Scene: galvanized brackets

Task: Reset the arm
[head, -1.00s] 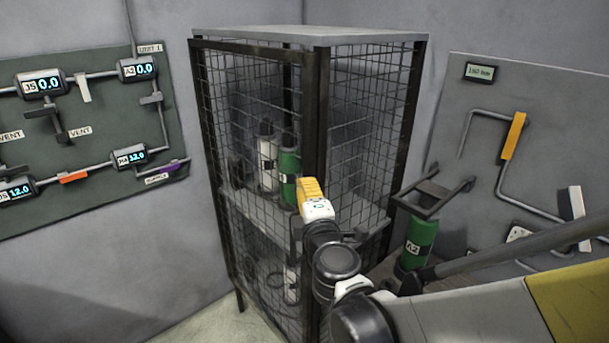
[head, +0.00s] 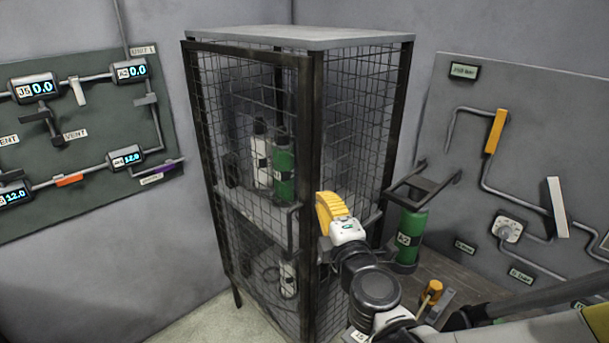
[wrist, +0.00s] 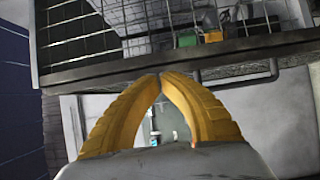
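My gripper (head: 328,208) is in front of the wire mesh cabinet (head: 305,120), near the front right corner post. In the wrist view the two yellow fingers of my gripper (wrist: 160,76) curve inward and meet at their tips. Nothing is held at the tips, and the gap behind them shows only background. My arm reaches in from the lower right of the head view.
A white cylinder (head: 262,160) and a green cylinder (head: 284,170) stand inside the cabinet. Another green cylinder (head: 409,225) stands right of it under a dark bracket. Pipe panels hang left (head: 90,180) and right (head: 540,130). Floor shows at lower left.

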